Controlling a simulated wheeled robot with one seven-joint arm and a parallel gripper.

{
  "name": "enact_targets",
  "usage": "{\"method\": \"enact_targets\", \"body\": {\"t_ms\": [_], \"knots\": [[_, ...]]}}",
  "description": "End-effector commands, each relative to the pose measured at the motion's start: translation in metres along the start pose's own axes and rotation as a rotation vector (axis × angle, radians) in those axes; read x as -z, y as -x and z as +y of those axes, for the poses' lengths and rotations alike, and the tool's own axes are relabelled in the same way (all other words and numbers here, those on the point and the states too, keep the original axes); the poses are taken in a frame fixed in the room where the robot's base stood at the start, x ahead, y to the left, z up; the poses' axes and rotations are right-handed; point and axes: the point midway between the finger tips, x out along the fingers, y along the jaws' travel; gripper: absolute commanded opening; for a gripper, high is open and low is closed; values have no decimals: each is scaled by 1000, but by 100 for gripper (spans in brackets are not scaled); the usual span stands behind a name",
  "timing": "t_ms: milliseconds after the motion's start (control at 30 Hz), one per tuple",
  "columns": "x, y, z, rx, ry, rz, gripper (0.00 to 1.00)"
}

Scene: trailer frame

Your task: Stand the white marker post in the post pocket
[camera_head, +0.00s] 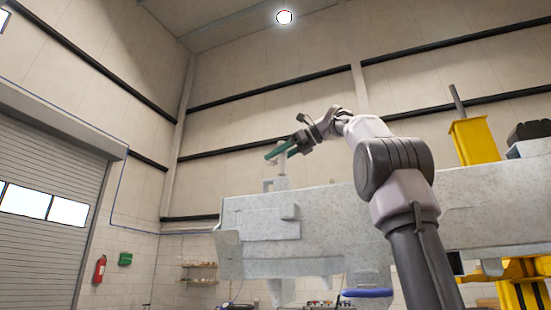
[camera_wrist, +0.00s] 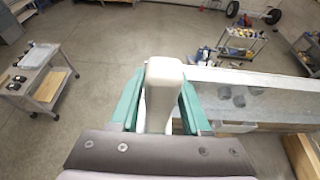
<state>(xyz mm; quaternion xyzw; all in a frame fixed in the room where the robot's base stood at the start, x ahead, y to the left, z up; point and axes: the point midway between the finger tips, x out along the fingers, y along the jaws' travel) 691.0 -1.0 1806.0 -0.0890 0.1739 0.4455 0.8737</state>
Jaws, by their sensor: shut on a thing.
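My gripper (camera_head: 281,150) has green fingers and is shut on the white marker post (camera_head: 281,168). In the wrist view the post (camera_wrist: 163,90) sits between the two green fingers of my gripper (camera_wrist: 160,105). In the head view the post looks upright, over the left end of the grey trailer frame (camera_head: 330,205). Its lower end meets small pale blocks there, and I cannot tell whether it is inside a pocket, touching or just above. The post pocket is not clearly visible in either view.
Several dark grey pieces (camera_wrist: 238,96) show on the frame's top in the wrist view. A wheeled table (camera_wrist: 40,80) and a tool cart (camera_wrist: 240,42) stand on the floor, with open floor between.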

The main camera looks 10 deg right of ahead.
Motion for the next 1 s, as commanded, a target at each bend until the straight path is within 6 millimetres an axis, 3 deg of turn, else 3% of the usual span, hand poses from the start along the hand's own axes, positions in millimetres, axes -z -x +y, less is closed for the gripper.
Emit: {"method": "enact_targets", "body": {"t_ms": [1000], "knots": [[18, -5, 1, 0, 1, -1, 0]]}}
